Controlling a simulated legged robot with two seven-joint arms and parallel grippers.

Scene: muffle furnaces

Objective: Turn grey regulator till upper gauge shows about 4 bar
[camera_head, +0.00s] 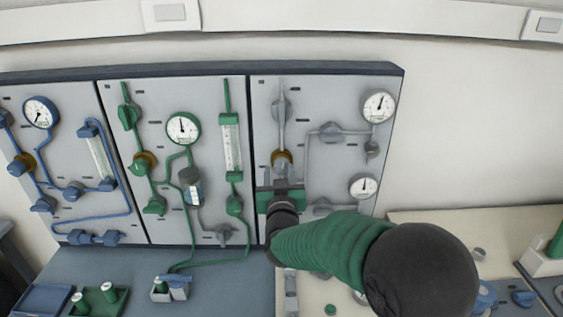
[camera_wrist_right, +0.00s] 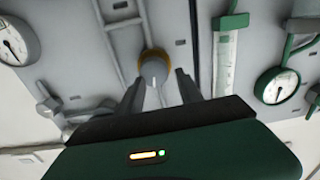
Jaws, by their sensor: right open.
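The grey regulator (camera_head: 281,157) is a round knob with a brass-coloured ring on the right-hand panel. In the right wrist view the knob (camera_wrist_right: 154,72) shows with a pale line on its face. The upper gauge (camera_head: 379,106) is at the panel's upper right; its needle points up and slightly right, and its numbers are too small to read. My right gripper (camera_head: 281,182) is just below the regulator in the head view. Its fingers (camera_wrist_right: 160,90) are open, with the knob showing between and beyond the tips; contact cannot be told. My left gripper is not in view.
A lower gauge (camera_head: 363,186) and a grey valve (camera_head: 331,131) sit on the same panel. Grey pipes run close to the knob. The green panel (camera_head: 215,100) and blue panel (camera_head: 70,160) stand left. My right arm covers part of the bench.

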